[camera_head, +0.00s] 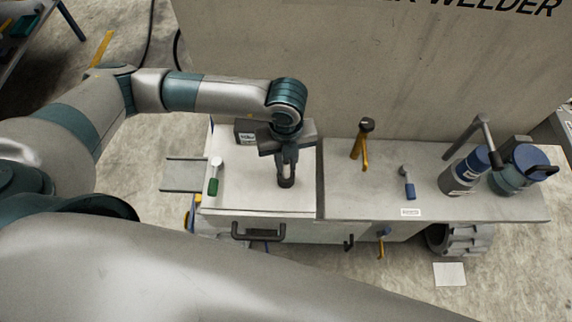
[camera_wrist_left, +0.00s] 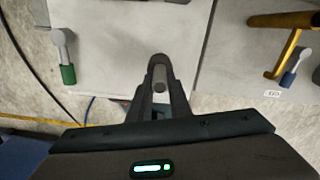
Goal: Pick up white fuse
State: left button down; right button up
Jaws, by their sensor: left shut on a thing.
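My left gripper (camera_head: 286,182) points down over the white-topped cabinet (camera_head: 245,195), left of the seam in the worktop. My right gripper is not in view.
A green-handled lever (camera_head: 213,186) lies left on the cabinet top. To the right are a yellow-stemmed tool (camera_head: 364,150), a blue-handled lever (camera_head: 409,190) and blue-grey canisters (camera_head: 464,174). A tall panel (camera_head: 380,70) stands behind. A black handle (camera_head: 258,235) is at the front.

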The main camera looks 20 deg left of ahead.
pick_arm(q)
notch_tip(320, 180, up, 2)
jog(key=shift+a+r+b, duration=0.1)
jog(key=shift+r+b, duration=0.05)
jog(key=shift+b, duration=0.5)
jog(key=s+a+r+p, duration=0.2)
jog(key=s+a+r, duration=0.5)
jog(key=s+a, duration=0.1)
jog(key=shift+s, duration=0.1)
dwell(0.5)
